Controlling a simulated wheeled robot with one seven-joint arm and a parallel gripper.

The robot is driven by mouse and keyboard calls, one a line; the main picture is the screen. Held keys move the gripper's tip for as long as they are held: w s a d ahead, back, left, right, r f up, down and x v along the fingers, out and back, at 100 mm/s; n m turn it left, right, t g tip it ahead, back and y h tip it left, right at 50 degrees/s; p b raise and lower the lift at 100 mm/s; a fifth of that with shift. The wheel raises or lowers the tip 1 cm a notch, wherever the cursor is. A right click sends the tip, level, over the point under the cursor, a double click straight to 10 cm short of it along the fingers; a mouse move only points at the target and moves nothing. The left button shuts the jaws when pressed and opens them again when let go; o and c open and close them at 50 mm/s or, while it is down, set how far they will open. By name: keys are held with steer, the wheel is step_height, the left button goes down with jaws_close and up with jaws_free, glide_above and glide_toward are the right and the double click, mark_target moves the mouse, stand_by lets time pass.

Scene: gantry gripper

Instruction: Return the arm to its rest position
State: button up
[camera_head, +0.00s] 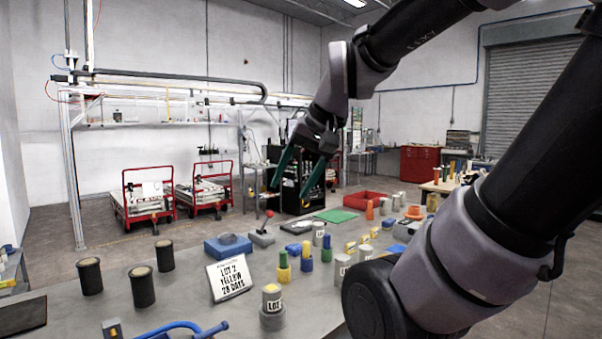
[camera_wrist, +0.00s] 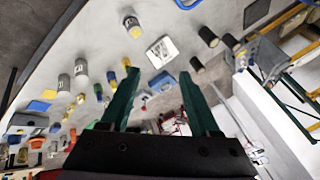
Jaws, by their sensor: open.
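My gripper (camera_head: 299,167) is raised above the table in the head view, with its two green fingers spread apart and nothing between them. In the wrist view my gripper (camera_wrist: 160,92) also shows open and empty, with the table and its objects beyond the fingers. My arm reaches in from the right side of the head view and bends downward at the wrist. It hides part of the table's right side.
The grey table (camera_head: 185,310) holds black cylinders (camera_head: 142,287), a "LOT 2 YELLOW 28 DAYS" sign (camera_head: 230,279), a blue block (camera_head: 228,246), a labelled cylinder (camera_head: 272,300), a green mat (camera_head: 336,215) and a red tray (camera_head: 366,200). Red carts (camera_head: 148,200) stand behind. The air around my gripper looks clear.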

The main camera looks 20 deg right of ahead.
steer(key=shift+s+d+r+t+h, duration=0.1)
steer(key=shift+d+r+t+h, duration=0.3)
steer(key=shift+d+r+t, duration=0.3)
